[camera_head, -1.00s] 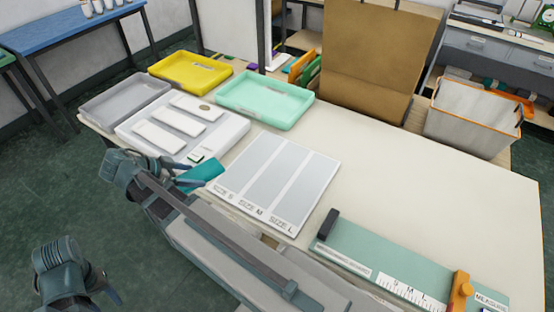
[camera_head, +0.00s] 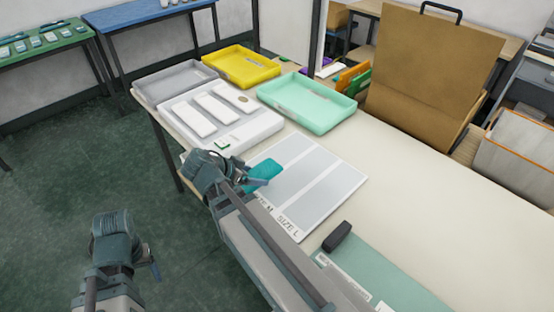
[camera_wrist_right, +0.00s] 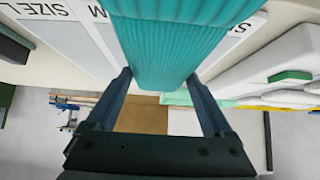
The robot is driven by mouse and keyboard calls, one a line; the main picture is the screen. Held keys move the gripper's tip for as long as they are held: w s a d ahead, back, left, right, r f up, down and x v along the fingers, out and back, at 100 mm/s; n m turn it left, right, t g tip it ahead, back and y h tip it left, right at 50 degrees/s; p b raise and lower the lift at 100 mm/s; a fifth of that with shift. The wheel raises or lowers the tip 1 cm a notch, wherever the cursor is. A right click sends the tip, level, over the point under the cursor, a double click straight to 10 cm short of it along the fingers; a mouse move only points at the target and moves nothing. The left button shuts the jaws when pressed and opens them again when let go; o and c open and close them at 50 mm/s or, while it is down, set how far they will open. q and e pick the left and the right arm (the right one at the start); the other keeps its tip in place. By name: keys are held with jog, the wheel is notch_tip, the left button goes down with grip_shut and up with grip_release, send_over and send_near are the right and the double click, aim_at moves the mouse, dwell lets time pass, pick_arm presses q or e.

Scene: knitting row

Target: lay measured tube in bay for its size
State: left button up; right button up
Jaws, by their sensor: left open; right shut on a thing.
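The teal ribbed tube (camera_head: 264,171) is held by my right gripper (camera_head: 250,182), above the near left part of the size mat. The right wrist view shows the tube (camera_wrist_right: 180,50) between the two fingers (camera_wrist_right: 162,85). The white mat (camera_head: 345,180) has grey bays; "SIZE L" and an M label show in the head view, while the S label is hidden behind tube and arm. In the wrist view the tube covers part of the mat between the M and S labels. My left gripper (camera_head: 154,268) is low at left, open, off the table.
A green measuring board (camera_head: 385,280) with a dark end block (camera_head: 337,236) lies at the near right. A white tray (camera_head: 262,130) with pale slabs, grey (camera_head: 170,84), yellow (camera_head: 240,66) and mint (camera_head: 310,104) trays stand behind. The table (camera_head: 430,180) right of the mat is bare.

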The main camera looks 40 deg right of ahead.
jog(key=w+d, duration=0.2)
jog(key=d, duration=0.2)
jog(key=w+d+f+b, duration=0.1)
jog(key=w+d, duration=0.2)
jog(key=d, duration=0.1)
jog(key=w+d, duration=0.2)
jog(key=d, duration=0.3)
jog(key=shift+w+f, duration=0.15)
jog(key=shift+w, duration=0.1)
jog(key=f+b, duration=0.3)
jog(key=b, duration=0.1)
jog(key=shift+w+d+f, duration=0.2)
jog(key=shift+d+f, duration=0.1)
jog(key=shift+f, duration=0.05)
jog(key=shift+f, duration=0.1)
jog(key=o, duration=1.2)
